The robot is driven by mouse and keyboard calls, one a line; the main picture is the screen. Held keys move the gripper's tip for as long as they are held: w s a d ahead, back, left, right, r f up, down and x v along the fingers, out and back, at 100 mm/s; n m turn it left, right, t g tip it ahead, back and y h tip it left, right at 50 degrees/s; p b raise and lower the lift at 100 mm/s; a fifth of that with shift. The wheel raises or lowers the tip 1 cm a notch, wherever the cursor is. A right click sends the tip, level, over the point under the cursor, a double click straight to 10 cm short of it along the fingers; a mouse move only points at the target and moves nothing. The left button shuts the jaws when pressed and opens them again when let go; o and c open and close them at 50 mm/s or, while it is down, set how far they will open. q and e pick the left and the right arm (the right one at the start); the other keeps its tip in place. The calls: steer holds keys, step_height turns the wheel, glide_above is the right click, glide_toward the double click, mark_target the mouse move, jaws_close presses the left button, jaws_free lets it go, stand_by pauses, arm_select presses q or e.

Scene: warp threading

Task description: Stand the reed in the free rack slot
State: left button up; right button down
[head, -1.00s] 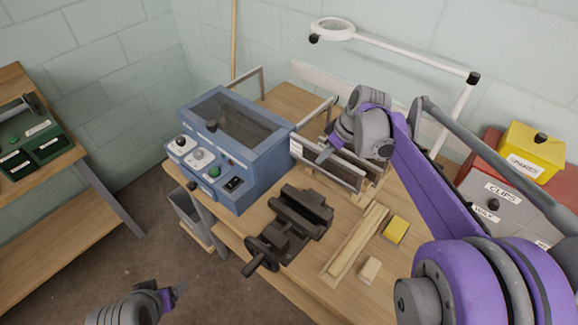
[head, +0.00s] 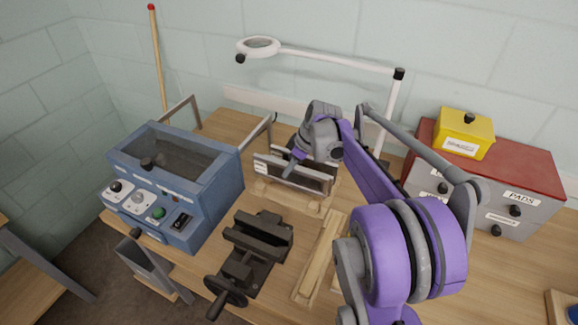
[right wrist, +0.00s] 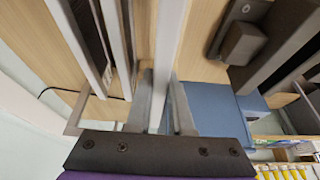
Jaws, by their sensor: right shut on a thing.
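The reed (head: 262,168), a long flat frame with pale metal bars and a white label at its left end, stands on edge at the wooden rack (head: 285,198) in the middle of the workbench. My right gripper (head: 292,164) is shut on its upper bar. In the right wrist view, the pale bar (right wrist: 171,50) runs between the fingers of my right gripper (right wrist: 163,85). More dark, metal-edged frames (right wrist: 92,40) stand beside it at left. My arm hides part of the rack, and I cannot tell whether the reed sits in a slot. My left gripper is out of view.
A blue machine (head: 205,180) stands left of the rack. A dark vise (head: 255,250) and wooden strips (head: 322,255) lie in front. A white magnifier lamp (head: 330,58) reaches over behind. A drawer cabinet (head: 530,175) with a yellow box (head: 465,125) stands at right.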

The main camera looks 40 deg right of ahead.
mark_target(287, 184)
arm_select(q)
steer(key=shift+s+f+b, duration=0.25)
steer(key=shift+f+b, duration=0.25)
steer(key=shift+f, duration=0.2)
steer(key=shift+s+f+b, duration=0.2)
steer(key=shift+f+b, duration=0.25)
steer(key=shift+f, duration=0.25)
arm_select(e)
steer(key=shift+f, duration=2.1)
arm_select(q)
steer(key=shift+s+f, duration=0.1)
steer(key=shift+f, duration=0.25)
arm_select(e)
steer(key=shift+f, duration=0.5)
steer(key=c, duration=0.7)
jaws_free()
steer(key=v, duration=1.1)
steer(key=shift+a, duration=0.1)
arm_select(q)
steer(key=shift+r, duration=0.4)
